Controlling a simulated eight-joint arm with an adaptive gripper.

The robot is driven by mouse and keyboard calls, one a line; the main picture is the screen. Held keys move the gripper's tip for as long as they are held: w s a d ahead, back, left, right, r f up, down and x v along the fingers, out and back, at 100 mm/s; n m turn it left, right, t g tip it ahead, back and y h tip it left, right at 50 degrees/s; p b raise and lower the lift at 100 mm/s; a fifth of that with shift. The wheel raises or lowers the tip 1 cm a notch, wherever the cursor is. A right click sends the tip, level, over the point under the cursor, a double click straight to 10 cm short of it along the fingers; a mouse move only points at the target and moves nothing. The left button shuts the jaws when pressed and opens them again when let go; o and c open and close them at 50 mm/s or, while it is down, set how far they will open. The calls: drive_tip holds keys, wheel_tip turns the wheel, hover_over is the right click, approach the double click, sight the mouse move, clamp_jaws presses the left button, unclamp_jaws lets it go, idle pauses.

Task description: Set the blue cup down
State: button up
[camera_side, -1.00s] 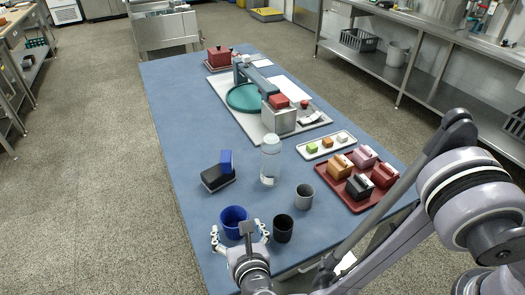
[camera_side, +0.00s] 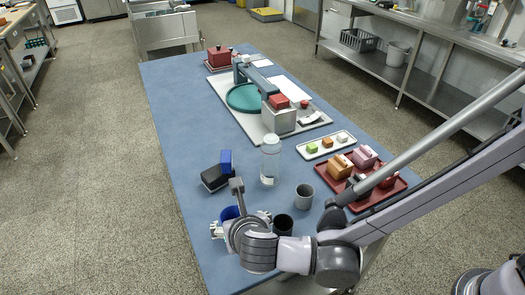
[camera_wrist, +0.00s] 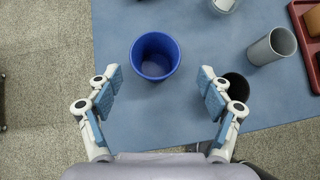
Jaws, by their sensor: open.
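The blue cup (camera_wrist: 155,56) stands upright on the blue table near its front left end. In the wrist view I look down into it, and it appears empty. In the side view only part of the blue cup (camera_side: 229,212) shows, since my arm covers the rest. My gripper (camera_wrist: 158,88) is open, with its two padded fingers apart and nothing between them. The cup lies just beyond the fingertips, centred between them, and the fingers do not appear to touch it. My gripper (camera_side: 217,229) is also partly seen in the side view, mostly hidden by my wrist.
A black cup (camera_wrist: 236,88) stands close by my right finger. A grey cup (camera_side: 304,195) and a clear bottle (camera_side: 270,160) stand farther right and back. A black block with a blue part (camera_side: 216,174) lies behind. A red tray (camera_side: 367,205) holds several coloured blocks.

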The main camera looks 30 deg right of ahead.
sight(232, 216)
drive_tip(key=x, duration=0.4)
drive_tip(key=shift+w+f, duration=0.3)
drive_tip(key=shift+a+x, duration=0.15)
drive_tip(key=shift+x, duration=1.2)
drive_tip(key=shift+a+x, duration=0.2)
drive_tip(key=shift+x, duration=1.1)
drive_tip(key=shift+w, duration=0.1)
drive_tip(key=c, duration=1.1)
drive_tip(key=shift+c, duration=0.6)
drive_tip(key=shift+r, duration=0.15)
